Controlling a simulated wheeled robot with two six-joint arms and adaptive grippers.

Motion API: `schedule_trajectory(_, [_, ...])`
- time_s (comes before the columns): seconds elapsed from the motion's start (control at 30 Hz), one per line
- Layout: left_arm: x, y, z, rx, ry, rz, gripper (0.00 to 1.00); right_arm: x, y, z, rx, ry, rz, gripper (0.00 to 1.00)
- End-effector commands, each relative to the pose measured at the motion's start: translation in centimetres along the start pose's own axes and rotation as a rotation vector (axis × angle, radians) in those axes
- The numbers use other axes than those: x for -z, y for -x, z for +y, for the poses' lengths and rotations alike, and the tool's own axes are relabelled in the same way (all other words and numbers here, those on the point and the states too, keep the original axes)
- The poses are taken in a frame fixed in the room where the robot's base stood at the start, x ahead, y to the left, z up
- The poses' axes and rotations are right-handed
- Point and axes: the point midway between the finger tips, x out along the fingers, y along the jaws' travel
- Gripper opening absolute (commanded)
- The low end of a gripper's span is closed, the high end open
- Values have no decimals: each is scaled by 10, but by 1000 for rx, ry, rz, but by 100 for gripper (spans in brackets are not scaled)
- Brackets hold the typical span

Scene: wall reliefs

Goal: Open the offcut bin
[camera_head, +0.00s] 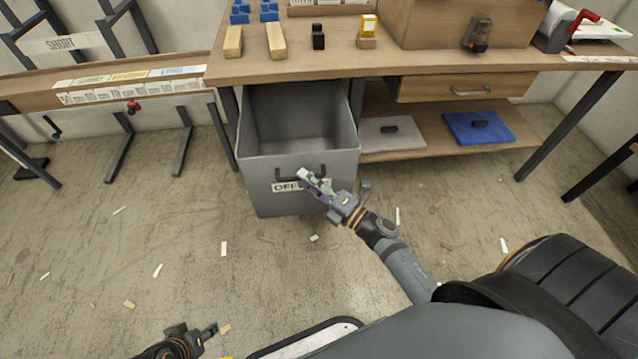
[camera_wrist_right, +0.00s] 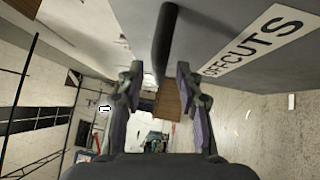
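The offcut bin (camera_head: 262,185) is a grey open-topped box under the workbench. It stands pulled out past the bench's front edge, and its inside looks empty. Its dark bar handle (camera_head: 287,172) is on the front face above a partly hidden "OFFCUTS" label (camera_head: 283,187). My right gripper (camera_head: 305,178) is at the handle. In the right wrist view, my right gripper's fingers (camera_wrist_right: 161,95) are apart, with the handle (camera_wrist_right: 165,45) in line with the gap between them and not visibly gripped. My left gripper (camera_head: 207,335) is low at the bottom left, away from the bin; its fingers are unclear.
The workbench (camera_head: 340,65) carries wood blocks, blue pieces and a wooden box. A drawer (camera_head: 465,88) and a lower shelf (camera_head: 440,145) with a grey and a blue panel are right of the bin. The floor in front is open, with scattered scraps.

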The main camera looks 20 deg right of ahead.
Motion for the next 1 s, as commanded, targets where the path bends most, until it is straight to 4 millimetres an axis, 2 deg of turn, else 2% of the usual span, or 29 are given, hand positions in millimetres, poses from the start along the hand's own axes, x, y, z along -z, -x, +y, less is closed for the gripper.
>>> schedule_trajectory(0.3, [-2, -1, 0, 0, 1, -5, 40, 1, 72, -2, 8, 0, 5, 36])
schedule_trajectory(0.5, [-3, -1, 0, -1, 1, -6, 40, 1, 104, -1, 4, 1, 4, 36])
schedule_trajectory(0.67, [-3, -1, 0, -1, 1, -7, 40, 0, 113, 0, 2, 1, 1, 36])
schedule_trajectory(1.0, [-3, -1, 0, -1, 1, -7, 40, 0, 113, 0, 1, 0, 0, 36])
